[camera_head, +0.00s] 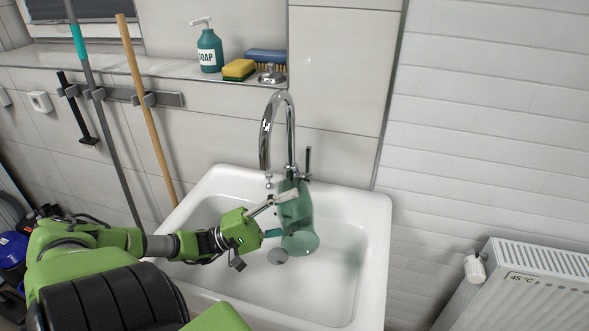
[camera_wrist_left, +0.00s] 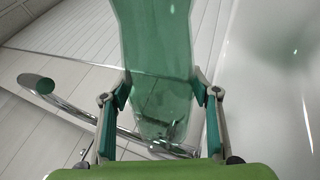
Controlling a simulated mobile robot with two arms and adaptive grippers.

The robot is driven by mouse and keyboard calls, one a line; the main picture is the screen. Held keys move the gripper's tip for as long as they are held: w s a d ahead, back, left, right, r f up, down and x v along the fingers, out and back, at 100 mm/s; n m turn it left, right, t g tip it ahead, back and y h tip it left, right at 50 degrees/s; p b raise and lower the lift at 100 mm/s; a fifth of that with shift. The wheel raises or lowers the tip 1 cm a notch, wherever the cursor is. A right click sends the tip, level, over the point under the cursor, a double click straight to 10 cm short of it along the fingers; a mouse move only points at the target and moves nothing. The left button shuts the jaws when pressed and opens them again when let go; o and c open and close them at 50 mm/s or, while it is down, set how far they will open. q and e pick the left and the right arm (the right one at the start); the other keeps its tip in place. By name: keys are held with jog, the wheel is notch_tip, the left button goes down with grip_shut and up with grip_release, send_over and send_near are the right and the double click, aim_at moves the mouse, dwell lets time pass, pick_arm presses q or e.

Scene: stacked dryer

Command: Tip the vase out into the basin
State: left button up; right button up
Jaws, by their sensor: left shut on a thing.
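The vase (camera_head: 296,217) is translucent green. It hangs in the air over the white basin (camera_head: 373,240), just below and in front of the tap. A round end of it faces down toward the basin, and its other end is up by the tap. I cannot tell whether anything is inside it. My left gripper (camera_head: 281,214) is shut around the vase's side, coming from the left. In the left wrist view the vase (camera_wrist_left: 155,45) stands between the two fingers (camera_wrist_left: 160,92). My right gripper is not in view.
A chrome tap (camera_head: 267,140) arches over the basin, close to the vase. A drain (camera_head: 278,257) shows in the basin floor. A ledge behind holds a soap bottle (camera_head: 209,48), a sponge (camera_head: 239,69) and a brush (camera_head: 265,56). A radiator (camera_head: 530,285) stands at the right.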

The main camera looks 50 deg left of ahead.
aim_at(293, 216)
pick_arm(q)
notch_tip(293, 216, up, 4)
jog(key=n+y+p, duration=0.1)
jog(key=n+p, duration=0.2)
jog(key=n+t+y+p, duration=0.1)
jog(key=n+y+p, duration=0.1)
jog(key=n+p, duration=0.2)
jog(key=n+y+p, duration=0.2)
jog(key=n+p, duration=0.1)
jog(key=p, duration=0.1)
jog(key=shift+s+d+r+n+t, duration=0.1)
jog(key=shift+n+t, duration=0.3)
jog(key=n+p, duration=0.1)
jog(key=d+n+y+p, duration=0.1)
jog(key=n, duration=0.1)
jog(key=s+n+p, duration=0.1)
jog(key=p, duration=0.1)
jog(key=shift+d+r+g+y, duration=0.2)
jog(key=shift+r+g+y, duration=0.1)
jog(key=shift+y, duration=0.1)
jog(key=s+d+n+p, duration=0.1)
jog(key=n, duration=0.1)
jog(key=s+d+f+n+g+y+p, duration=0.1)
jog(key=n, duration=0.1)
jog(key=shift+d, duration=0.1)
jog(key=shift+s+d+f+n+g+y+p, duration=0.35)
jog(key=shift+d+n, duration=0.1)
jog(key=shift+n, duration=0.45)
